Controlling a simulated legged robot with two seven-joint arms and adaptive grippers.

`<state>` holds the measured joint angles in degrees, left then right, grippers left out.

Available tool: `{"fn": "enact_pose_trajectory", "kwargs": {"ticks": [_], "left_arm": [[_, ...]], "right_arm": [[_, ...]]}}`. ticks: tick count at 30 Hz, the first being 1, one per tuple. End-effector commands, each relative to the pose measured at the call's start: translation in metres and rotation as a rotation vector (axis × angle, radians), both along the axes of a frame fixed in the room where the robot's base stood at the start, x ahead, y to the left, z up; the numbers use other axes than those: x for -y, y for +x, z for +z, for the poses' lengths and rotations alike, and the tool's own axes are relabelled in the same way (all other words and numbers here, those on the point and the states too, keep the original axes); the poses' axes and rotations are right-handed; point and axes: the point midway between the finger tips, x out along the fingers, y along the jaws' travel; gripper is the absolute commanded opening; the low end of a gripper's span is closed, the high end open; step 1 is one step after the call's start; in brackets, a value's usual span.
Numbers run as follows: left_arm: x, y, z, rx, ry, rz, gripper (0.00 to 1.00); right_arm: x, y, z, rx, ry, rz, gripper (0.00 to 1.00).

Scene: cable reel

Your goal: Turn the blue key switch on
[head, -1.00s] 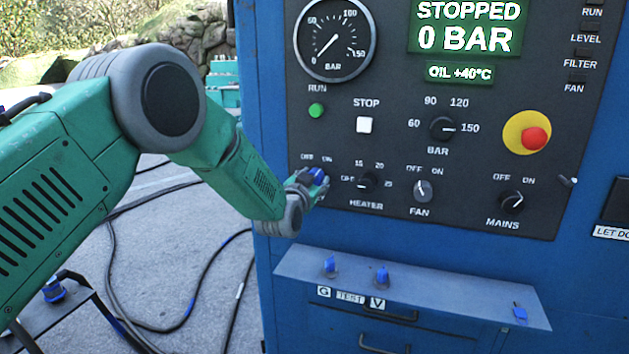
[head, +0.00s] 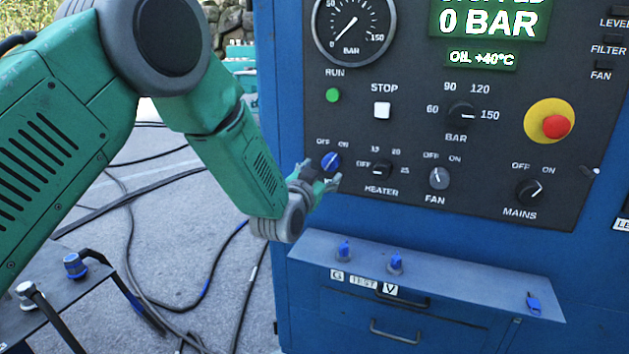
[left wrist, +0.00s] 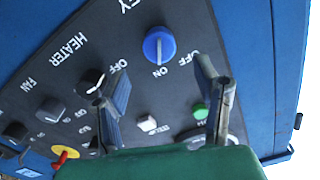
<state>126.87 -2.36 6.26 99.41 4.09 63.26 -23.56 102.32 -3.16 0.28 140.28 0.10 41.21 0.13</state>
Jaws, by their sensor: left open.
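The blue key switch (head: 331,162) is a round blue knob at the lower left of the dark control panel, under OFF and ON labels. Its white line points up and right, toward ON. It also shows in the left wrist view (left wrist: 159,46), its line pointing at the ON label. My left gripper (head: 320,175) is just in front of and below the knob, its fingers spread. In the left wrist view the gripper (left wrist: 158,78) is open and empty, with the knob beyond the fingertips, apart from them. My right gripper is not in view.
The heater knob (head: 381,170), fan knob (head: 439,178) and mains knob (head: 529,191) sit to the right. A red emergency button (head: 556,126) is farther right. A blue shelf (head: 460,283) with small blue parts juts out below the panel. Cables lie on the ground at left.

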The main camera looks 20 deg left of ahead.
Motion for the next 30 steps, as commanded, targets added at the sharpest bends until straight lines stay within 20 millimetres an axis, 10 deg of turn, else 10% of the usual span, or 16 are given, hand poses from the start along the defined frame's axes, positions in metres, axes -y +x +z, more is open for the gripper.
{"fn": "enact_pose_trajectory", "kwargs": {"ticks": [9,25,30], "left_arm": [[-0.001,-0.043,0.001,0.002,0.000,0.000,0.56],[-0.001,-0.048,-0.001,0.000,-0.001,0.000,0.56],[-0.003,-0.062,-0.040,-0.098,-0.012,-0.004,0.56]], "right_arm": [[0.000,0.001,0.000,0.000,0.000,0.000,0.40],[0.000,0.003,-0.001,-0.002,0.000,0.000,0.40],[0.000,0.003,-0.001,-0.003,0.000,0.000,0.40]]}}
